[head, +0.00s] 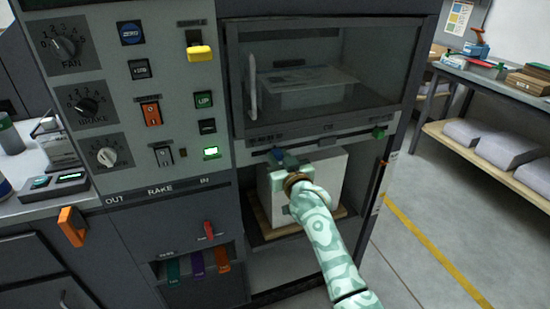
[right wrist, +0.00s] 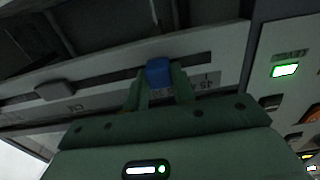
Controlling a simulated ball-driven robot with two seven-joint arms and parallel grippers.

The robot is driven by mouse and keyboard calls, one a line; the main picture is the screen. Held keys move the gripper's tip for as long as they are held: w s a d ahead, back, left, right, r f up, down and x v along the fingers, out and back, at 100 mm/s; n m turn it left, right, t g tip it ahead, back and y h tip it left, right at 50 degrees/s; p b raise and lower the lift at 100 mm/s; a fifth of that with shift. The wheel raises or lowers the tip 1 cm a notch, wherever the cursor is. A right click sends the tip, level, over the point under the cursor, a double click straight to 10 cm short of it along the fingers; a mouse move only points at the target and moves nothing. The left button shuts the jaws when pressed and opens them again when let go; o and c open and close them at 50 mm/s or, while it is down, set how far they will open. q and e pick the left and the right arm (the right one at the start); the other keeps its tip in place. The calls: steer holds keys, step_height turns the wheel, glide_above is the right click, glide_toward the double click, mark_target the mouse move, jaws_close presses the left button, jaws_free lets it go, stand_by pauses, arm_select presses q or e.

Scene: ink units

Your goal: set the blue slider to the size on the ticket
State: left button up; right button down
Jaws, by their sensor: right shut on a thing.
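The blue slider (head: 277,154) sits on the rail under the glass window, toward the rail's left end in the head view. It shows clearly as a blue knob (right wrist: 159,72) in the right wrist view. My right gripper (head: 284,162) is at the rail; in the wrist view its two green fingers (right wrist: 160,88) are closed on either side of the knob. I cannot make out a ticket with a readable size. My left gripper is not in view.
A second knob, green (head: 378,132), sits at the rail's right end. A white box (head: 328,178) stands in the bay below, behind my right arm. The control panel on the left has dials, a yellow lever (head: 199,53) and a lit green display (head: 211,153). Floor at right is clear.

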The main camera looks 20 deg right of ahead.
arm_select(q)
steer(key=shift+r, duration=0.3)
arm_select(e)
steer(key=shift+d, duration=0.85)
steer(key=c, duration=1.5)
jaws_free()
steer(key=o, duration=0.3)
steer(key=shift+d, duration=0.2)
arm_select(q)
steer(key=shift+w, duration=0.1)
arm_select(e)
steer(key=shift+o, duration=0.2)
steer(key=shift+a, duration=0.1)
arm_select(q)
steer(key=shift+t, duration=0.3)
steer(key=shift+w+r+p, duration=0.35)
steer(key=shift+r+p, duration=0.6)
steer(key=shift+p, duration=0.05)
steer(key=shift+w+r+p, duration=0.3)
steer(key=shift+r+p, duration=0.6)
steer(key=shift+p, duration=0.15)
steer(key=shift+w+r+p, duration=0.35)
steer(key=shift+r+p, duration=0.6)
steer(key=shift+p, duration=0.05)
arm_select(e)
steer(key=s, duration=1.6)
steer(key=shift+s+d, duration=0.15)
steer(key=shift+d, duration=0.15)
